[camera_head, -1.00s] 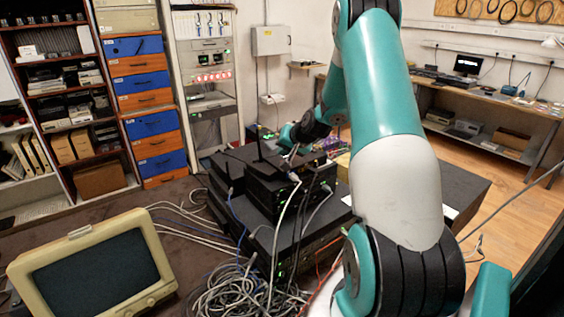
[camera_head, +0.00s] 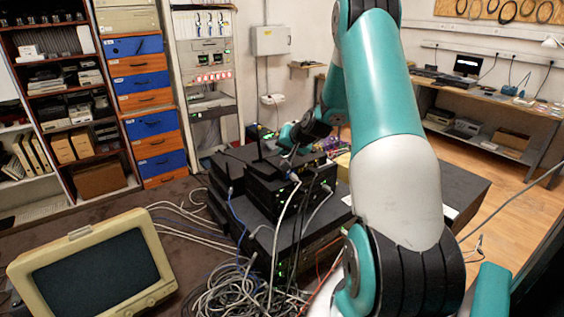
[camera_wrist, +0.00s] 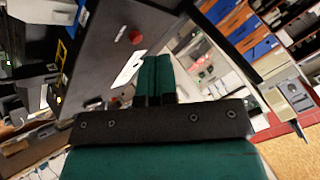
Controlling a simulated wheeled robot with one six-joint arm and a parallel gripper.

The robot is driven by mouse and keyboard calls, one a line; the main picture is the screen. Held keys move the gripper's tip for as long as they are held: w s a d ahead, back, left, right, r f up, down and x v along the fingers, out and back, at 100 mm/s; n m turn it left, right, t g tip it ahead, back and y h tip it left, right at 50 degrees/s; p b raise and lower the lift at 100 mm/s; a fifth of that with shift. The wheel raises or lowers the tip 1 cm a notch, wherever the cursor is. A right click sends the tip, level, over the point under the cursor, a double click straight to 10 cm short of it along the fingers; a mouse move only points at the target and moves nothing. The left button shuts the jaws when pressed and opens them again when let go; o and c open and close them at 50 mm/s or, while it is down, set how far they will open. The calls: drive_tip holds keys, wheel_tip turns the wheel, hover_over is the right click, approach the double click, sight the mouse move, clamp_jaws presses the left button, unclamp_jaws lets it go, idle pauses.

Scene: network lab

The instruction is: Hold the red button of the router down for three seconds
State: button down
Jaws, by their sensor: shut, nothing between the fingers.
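The router (camera_head: 272,180) is a black box on a stack of black equipment in the middle of the head view, with cables at its front. In the wrist view the router's dark panel (camera_wrist: 105,60) fills the upper left and carries the round red button (camera_wrist: 135,37). A white label lies beside the button. My gripper (camera_wrist: 155,60) is shut and empty. Its green fingertips appear just below the button in the wrist view, and I see no contact. In the head view the arm's end is over the router, and the button cannot be made out.
A black antenna (camera_head: 258,139) rises from the equipment. An old beige monitor (camera_head: 92,265) stands at the lower left. Shelves and a rack stand behind; a workbench (camera_head: 490,95) is at the right.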

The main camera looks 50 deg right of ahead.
drive_tip(key=shift+f, duration=0.1)
drive_tip(key=shift+f+b, duration=0.3)
drive_tip(key=shift+b, duration=0.15)
drive_tip(key=shift+f+b, duration=0.3)
drive_tip(key=shift+f, duration=0.05)
idle(3.5)
idle(1.0)
drive_tip(key=shift+r+p, duration=0.4)
drive_tip(key=shift+r, duration=0.35)
drive_tip(key=shift+r+p, duration=1.6)
drive_tip(key=shift+r, duration=1)
drive_tip(key=shift+f, duration=0.1)
